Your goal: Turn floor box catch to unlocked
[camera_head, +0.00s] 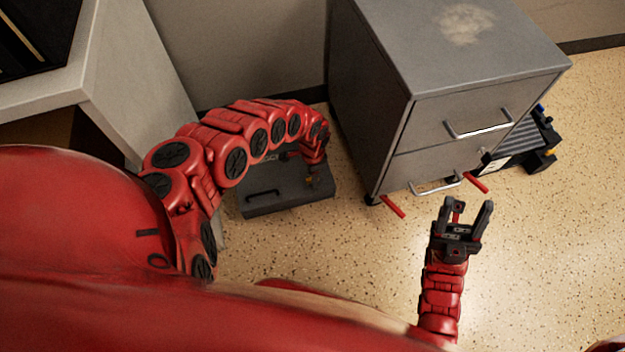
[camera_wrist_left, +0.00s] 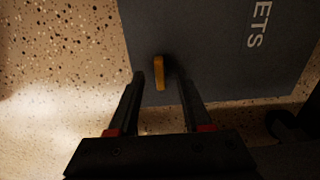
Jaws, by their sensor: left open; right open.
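The floor box (camera_head: 290,203) is a dark grey box on the floor, between the desk and the cabinet, with a black handle on its front. Its top also fills much of the left wrist view (camera_wrist_left: 215,50), with white letters "ETS" on it. The catch (camera_wrist_left: 159,72) is a small yellow lever near the box's edge. My left gripper (camera_wrist_left: 158,85) is open above the box, with a finger on either side of the catch. I cannot tell whether the fingers touch it. In the head view my left arm hides part of the box. My right gripper (camera_head: 467,212) is open and empty in front of the cabinet.
A grey two-drawer cabinet (camera_head: 385,100) stands right of the box. Two red rods (camera_head: 393,206) stick out near its base. A black device (camera_head: 530,145) lies on the floor behind it to the right. A grey desk (camera_head: 120,70) is at the left.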

